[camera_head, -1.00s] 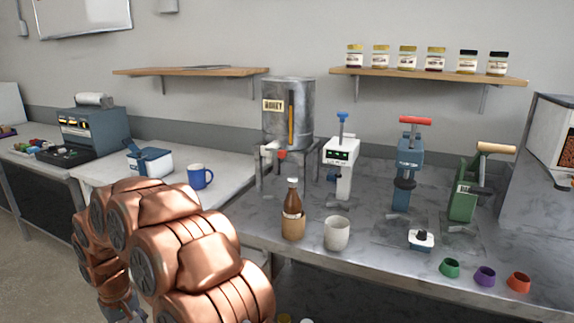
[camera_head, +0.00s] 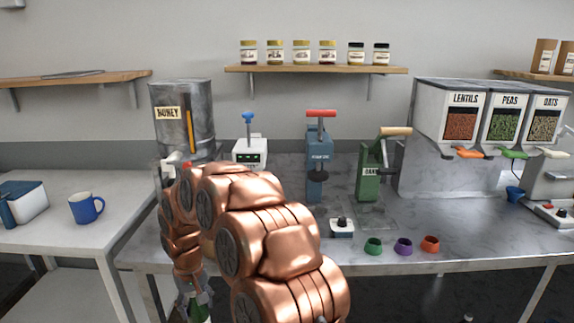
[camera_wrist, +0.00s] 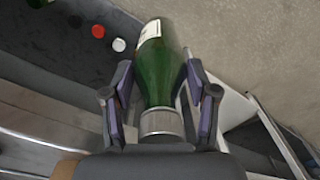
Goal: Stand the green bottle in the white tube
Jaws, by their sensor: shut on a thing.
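The green bottle (camera_wrist: 155,68) lies between the two fingers of my gripper (camera_wrist: 158,85) in the wrist view, with its silver-coloured neck end (camera_wrist: 162,122) towards the palm and a pale label on its far part. In the head view, only a bit of the green bottle (camera_head: 199,313) shows at the bottom edge, below my gripper (camera_head: 195,297). My gripper is shut on the bottle and is low, in front of the bench. The white tube is not visible in the head view now; my copper arm covers that part of the bench.
The marble bench (camera_head: 480,240) carries a blue press (camera_head: 319,160), a green press (camera_head: 370,172) and green, purple and orange rings (camera_head: 403,246). A honey tank (camera_head: 183,120) stands behind my arm. A blue mug (camera_head: 86,207) is on the left table. The bench front right is clear.

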